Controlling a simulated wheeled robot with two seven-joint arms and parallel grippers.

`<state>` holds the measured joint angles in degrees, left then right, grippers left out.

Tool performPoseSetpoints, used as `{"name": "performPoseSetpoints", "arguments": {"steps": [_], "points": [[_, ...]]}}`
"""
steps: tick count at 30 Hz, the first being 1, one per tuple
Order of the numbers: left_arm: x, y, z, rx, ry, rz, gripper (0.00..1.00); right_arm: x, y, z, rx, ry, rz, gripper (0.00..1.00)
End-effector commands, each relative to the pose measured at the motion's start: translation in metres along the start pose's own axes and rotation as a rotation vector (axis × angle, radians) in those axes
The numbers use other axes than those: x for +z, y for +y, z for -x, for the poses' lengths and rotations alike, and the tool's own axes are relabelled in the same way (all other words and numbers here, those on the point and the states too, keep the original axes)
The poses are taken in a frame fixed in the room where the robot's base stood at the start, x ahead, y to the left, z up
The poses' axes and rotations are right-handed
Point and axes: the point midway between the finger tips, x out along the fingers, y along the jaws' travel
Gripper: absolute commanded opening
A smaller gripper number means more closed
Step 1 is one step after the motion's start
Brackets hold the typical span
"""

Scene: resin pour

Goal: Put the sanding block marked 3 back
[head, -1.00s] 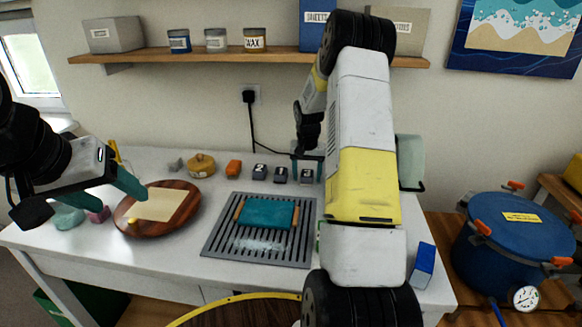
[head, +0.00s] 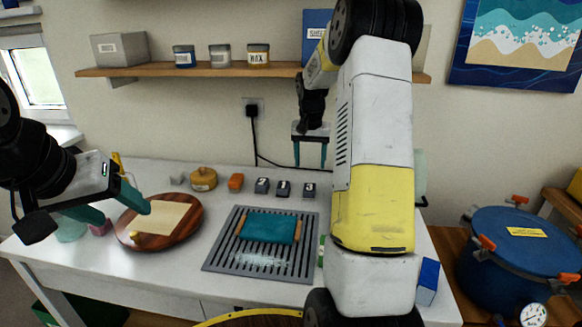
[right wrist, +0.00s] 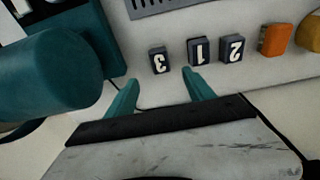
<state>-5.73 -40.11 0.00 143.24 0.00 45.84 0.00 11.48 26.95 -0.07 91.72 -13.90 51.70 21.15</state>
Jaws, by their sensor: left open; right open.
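The dark sanding block marked 3 (head: 309,190) stands on the white table at the right end of a row with the block marked 1 (head: 283,188) and the block marked 2 (head: 262,186). In the right wrist view the block marked 3 (right wrist: 158,61) lies beyond and between the fingertips, clear of both. My right gripper (head: 310,164) is open and empty above this block; its fingers also show in the right wrist view (right wrist: 160,80). My left gripper (head: 126,214) is open and empty by the round wooden board.
The wooden board (head: 190,219) carries a sheet of sandpaper (head: 163,217). A grey slatted mat (head: 222,254) with a teal piece (head: 267,228) lies mid-table. An orange block (head: 236,182) and yellow pot (head: 203,179) continue the row leftward. A shelf (head: 180,71) runs above.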

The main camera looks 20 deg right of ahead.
Motion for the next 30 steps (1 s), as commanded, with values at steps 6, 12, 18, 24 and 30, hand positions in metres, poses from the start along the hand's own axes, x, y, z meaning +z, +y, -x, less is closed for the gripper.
{"name": "performPoseSetpoints", "arguments": {"steps": [6,12,18,24,30], "points": [[0.000,0.000,0.000,0.000,0.000,0.000,0.62,0.034,-0.012,0.061,-0.048,0.052,0.063,0.62],[0.000,0.000,0.000,0.000,0.000,0.000,0.62,0.110,-0.024,0.134,-0.130,0.134,0.176,0.62],[0.000,0.000,0.000,0.000,0.000,0.000,0.62,0.196,-0.026,0.180,-0.212,0.220,0.290,0.62],[0.000,0.000,0.000,0.000,0.000,0.000,0.62,0.276,-0.021,0.194,-0.287,0.298,0.392,0.62],[0.000,0.000,0.000,0.000,0.000,0.000,0.62,0.319,-0.016,0.191,-0.328,0.343,0.451,0.62]]}}
